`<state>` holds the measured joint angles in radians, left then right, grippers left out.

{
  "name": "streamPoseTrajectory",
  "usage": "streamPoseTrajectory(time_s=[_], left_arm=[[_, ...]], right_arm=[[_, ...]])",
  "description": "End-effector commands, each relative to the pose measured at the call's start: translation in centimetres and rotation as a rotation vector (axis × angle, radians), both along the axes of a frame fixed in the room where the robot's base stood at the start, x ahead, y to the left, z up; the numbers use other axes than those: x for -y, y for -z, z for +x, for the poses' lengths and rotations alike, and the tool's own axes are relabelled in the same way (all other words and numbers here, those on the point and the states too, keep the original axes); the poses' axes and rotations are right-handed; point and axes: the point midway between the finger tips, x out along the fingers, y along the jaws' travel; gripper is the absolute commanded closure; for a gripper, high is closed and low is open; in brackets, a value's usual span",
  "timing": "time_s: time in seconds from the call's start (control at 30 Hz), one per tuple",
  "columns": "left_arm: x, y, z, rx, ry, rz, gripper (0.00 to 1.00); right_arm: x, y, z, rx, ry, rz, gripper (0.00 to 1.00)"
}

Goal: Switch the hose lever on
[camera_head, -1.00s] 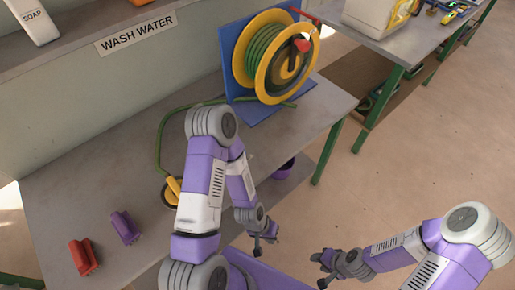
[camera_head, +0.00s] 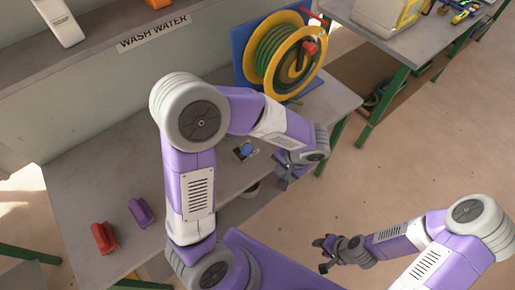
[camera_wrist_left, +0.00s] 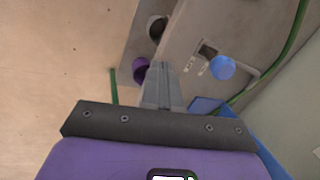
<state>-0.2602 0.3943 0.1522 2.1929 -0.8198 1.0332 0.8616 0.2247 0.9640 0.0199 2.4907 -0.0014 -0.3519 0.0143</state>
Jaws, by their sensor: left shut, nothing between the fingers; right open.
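A lever with a round blue knob (camera_head: 247,149) stands on a small dark plate in the grey table, between my left arm's links. In the left wrist view the blue knob (camera_wrist_left: 222,67) is right of my fingers, beside a dark slot with small white labels too small to read. My left gripper (camera_head: 283,183) is shut and empty, right of and nearer than the knob, apart from it, around the table's front edge. Its closed fingers show in the left wrist view (camera_wrist_left: 160,68). My right gripper (camera_head: 322,254) is open and empty over the floor.
A hose reel (camera_head: 290,52) with yellow rims, green hose and a red handle stands on a blue mount behind my left arm. A purple block (camera_head: 142,212) and a red block (camera_head: 104,237) lie on the table at left. A second table holds a bin (camera_head: 388,15).

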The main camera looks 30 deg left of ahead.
Motion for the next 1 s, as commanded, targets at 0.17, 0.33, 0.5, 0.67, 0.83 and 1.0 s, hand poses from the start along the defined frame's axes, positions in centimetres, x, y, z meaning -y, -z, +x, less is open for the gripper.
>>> streamPoseTrajectory(time_s=[0.17,0.33,0.5,0.67,0.83,1.0], left_arm=[[-1.1,-4.2,1.0,0.090,-0.026,0.106,1.00],[-1.3,-4.5,1.1,0.100,-0.031,0.120,1.00],[-1.3,-4.4,1.1,0.097,-0.030,0.118,1.00],[-1.7,-3.6,1.2,0.095,-0.031,0.119,1.00],[-2.9,-1.0,1.4,0.091,-0.031,0.119,1.00],[-4.5,2.5,1.7,0.090,-0.031,0.118,1.00]], right_arm=[[0.0,-0.6,0.0,0.000,0.000,0.000,0.57],[0.0,-0.6,0.0,-0.001,0.000,0.000,0.57],[0.0,-0.6,0.0,-0.001,0.000,0.000,0.57],[0.0,-0.4,0.0,-0.001,0.000,0.000,0.57],[0.0,0.2,0.0,-0.001,0.000,0.000,0.57],[0.0,0.9,0.0,-0.001,0.000,0.000,0.57]])
